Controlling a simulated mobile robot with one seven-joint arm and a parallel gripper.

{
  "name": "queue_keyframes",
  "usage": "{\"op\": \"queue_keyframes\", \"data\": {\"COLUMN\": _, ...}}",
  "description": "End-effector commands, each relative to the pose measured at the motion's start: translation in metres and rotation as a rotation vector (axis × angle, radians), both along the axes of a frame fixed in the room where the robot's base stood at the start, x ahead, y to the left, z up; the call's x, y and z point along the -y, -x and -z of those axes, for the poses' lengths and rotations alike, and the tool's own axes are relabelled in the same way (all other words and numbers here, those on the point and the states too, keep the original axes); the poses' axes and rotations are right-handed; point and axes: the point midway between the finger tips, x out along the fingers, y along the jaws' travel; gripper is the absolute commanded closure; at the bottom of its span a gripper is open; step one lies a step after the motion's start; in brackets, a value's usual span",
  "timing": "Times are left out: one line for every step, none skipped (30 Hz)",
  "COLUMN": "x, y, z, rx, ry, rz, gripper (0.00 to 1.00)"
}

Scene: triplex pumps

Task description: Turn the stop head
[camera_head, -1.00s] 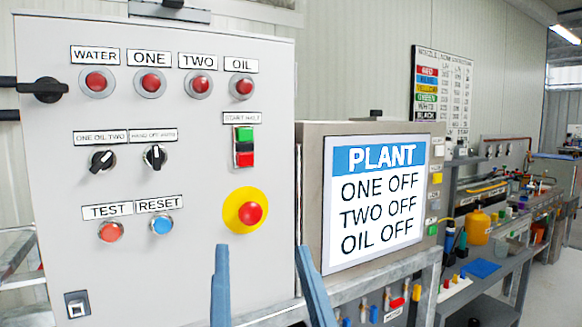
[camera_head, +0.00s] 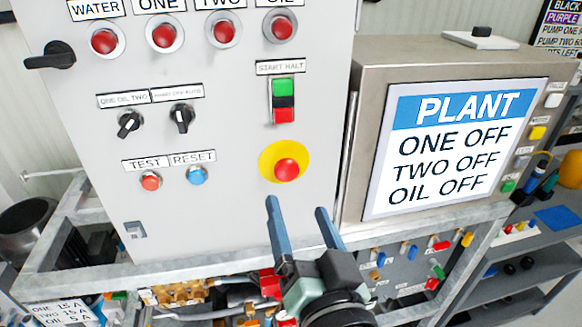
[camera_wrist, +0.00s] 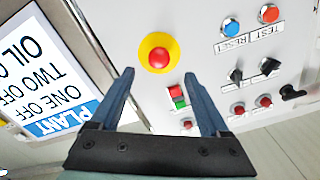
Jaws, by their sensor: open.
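The stop head (camera_head: 286,169) is a red round mushroom button on a yellow disc (camera_head: 268,156), on the lower right of the grey control panel. In the wrist view the red stop head (camera_wrist: 159,58) lies beyond and between my fingertips, near the top middle. My gripper (camera_head: 296,206) has two blue fingers, spread apart with nothing between them. In the head view its fingertips appear just below the head. They look apart from it, though the exact distance is unclear. My gripper (camera_wrist: 159,73) also shows from behind in the wrist view. The head is fully visible.
A green and red start/halt switch (camera_head: 283,101) sits above the head. Red test (camera_head: 151,181) and blue reset (camera_head: 196,175) buttons are left of it. A plant display box (camera_head: 455,140) stands close at the right. A metal frame rail (camera_head: 200,260) runs below the panel.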

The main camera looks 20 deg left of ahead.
Motion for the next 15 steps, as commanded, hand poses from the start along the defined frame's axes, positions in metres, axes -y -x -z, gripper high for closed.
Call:
{"op": "queue_keyframes", "data": {"x": -0.008, "y": -0.010, "z": -0.004, "rx": 0.000, "ry": 0.000, "rz": -0.004, "gripper": 0.20}}
{"op": "queue_keyframes", "data": {"x": -0.011, "y": -0.016, "z": -0.005, "rx": 0.000, "ry": 0.000, "rz": -0.003, "gripper": 0.20}}
{"op": "queue_keyframes", "data": {"x": -0.017, "y": -0.023, "z": -0.005, "rx": 0.000, "ry": 0.001, "rz": -0.004, "gripper": 0.20}}
{"op": "queue_keyframes", "data": {"x": -0.020, "y": -0.028, "z": -0.005, "rx": 0.001, "ry": 0.001, "rz": -0.003, "gripper": 0.20}}
{"op": "queue_keyframes", "data": {"x": -0.023, "y": -0.033, "z": -0.004, "rx": 0.001, "ry": 0.000, "rz": -0.002, "gripper": 0.20}}
{"op": "queue_keyframes", "data": {"x": -0.026, "y": -0.039, "z": -0.004, "rx": 0.000, "ry": 0.001, "rz": -0.001, "gripper": 0.20}}
{"op": "queue_keyframes", "data": {"x": -0.030, "y": -0.043, "z": -0.004, "rx": 0.001, "ry": 0.000, "rz": -0.002, "gripper": 0.20}}
{"op": "queue_keyframes", "data": {"x": -0.032, "y": -0.047, "z": -0.004, "rx": 0.001, "ry": 0.001, "rz": -0.002, "gripper": 0.20}}
{"op": "queue_keyframes", "data": {"x": -0.035, "y": -0.051, "z": -0.003, "rx": 0.001, "ry": 0.001, "rz": -0.001, "gripper": 0.20}}
{"op": "queue_keyframes", "data": {"x": -0.037, "y": -0.054, "z": -0.003, "rx": 0.001, "ry": 0.001, "rz": -0.001, "gripper": 0.20}}
{"op": "queue_keyframes", "data": {"x": -0.039, "y": -0.057, "z": -0.003, "rx": 0.002, "ry": 0.001, "rz": 0.000, "gripper": 0.20}}
{"op": "queue_keyframes", "data": {"x": -0.041, "y": -0.060, "z": -0.002, "rx": 0.001, "ry": 0.002, "rz": 0.000, "gripper": 0.20}}
{"op": "queue_keyframes", "data": {"x": -0.042, "y": -0.062, "z": -0.002, "rx": 0.001, "ry": 0.002, "rz": 0.000, "gripper": 0.20}}
{"op": "queue_keyframes", "data": {"x": -0.043, "y": -0.063, "z": -0.002, "rx": 0.002, "ry": 0.001, "rz": 0.000, "gripper": 0.20}}
{"op": "queue_keyframes", "data": {"x": -0.044, "y": -0.065, "z": -0.002, "rx": 0.002, "ry": 0.001, "rz": 0.000, "gripper": 0.20}}
